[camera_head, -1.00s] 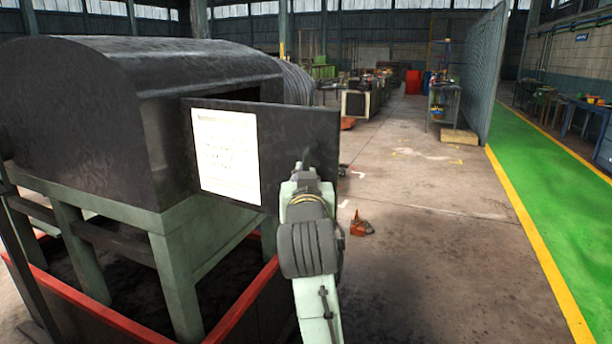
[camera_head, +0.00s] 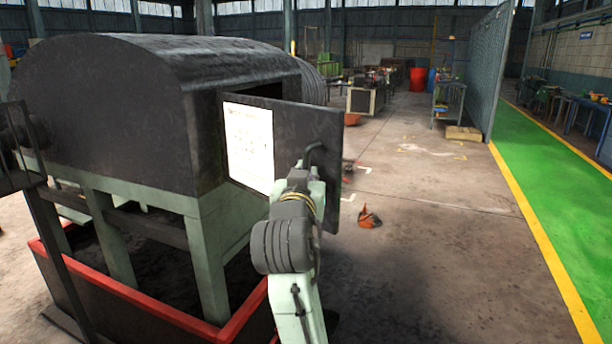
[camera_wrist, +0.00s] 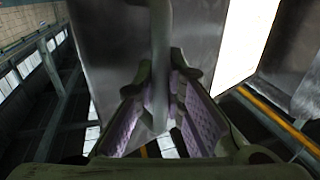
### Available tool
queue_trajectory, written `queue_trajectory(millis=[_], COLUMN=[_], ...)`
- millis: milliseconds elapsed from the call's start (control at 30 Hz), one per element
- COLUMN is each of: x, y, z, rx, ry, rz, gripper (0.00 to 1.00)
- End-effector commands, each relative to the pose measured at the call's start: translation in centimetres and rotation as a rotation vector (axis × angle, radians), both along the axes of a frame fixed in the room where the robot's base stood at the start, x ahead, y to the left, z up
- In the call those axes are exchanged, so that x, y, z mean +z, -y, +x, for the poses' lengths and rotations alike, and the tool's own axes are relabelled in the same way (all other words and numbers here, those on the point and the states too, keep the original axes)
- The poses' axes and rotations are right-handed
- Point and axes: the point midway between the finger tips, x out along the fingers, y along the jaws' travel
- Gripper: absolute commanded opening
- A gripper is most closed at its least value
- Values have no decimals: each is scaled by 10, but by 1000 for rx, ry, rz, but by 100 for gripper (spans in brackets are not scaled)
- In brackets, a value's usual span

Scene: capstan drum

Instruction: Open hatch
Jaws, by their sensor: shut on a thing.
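The hatch (camera_head: 305,125) is a dark flat door on the side of the black drum (camera_head: 110,110), with a white sheet on its face. It stands swung out from the drum, and a dark opening (camera_head: 262,91) shows above its top edge. A bent bar handle (camera_head: 316,150) sits near its free edge. My gripper (camera_head: 308,172) is at this handle. In the wrist view my gripper (camera_wrist: 160,112) has its purple-padded fingers on either side of the handle bar (camera_wrist: 159,50), shut on it. My arm partly hides the hatch's lower part.
A red-rimmed tray (camera_head: 160,312) surrounds the drum's pale green legs (camera_head: 209,260) at lower left. An orange object (camera_head: 369,217) lies on the floor to the right. Concrete floor is open there, up to the green walkway (camera_head: 560,190).

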Motion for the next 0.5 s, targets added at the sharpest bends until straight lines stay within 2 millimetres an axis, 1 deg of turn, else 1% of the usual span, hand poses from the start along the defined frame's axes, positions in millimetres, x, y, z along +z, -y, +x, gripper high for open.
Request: queue_trajectory(millis=[33, 333, 367, 500], x=[-1, -2, -2, -1], y=[6, 6, 6, 5], z=[0, 0, 0, 0], rx=[-12, -13, -13, -11], ry=[-4, -4, -4, -3], rz=[1, 1, 1, 1], gripper=[0, 0, 12, 21])
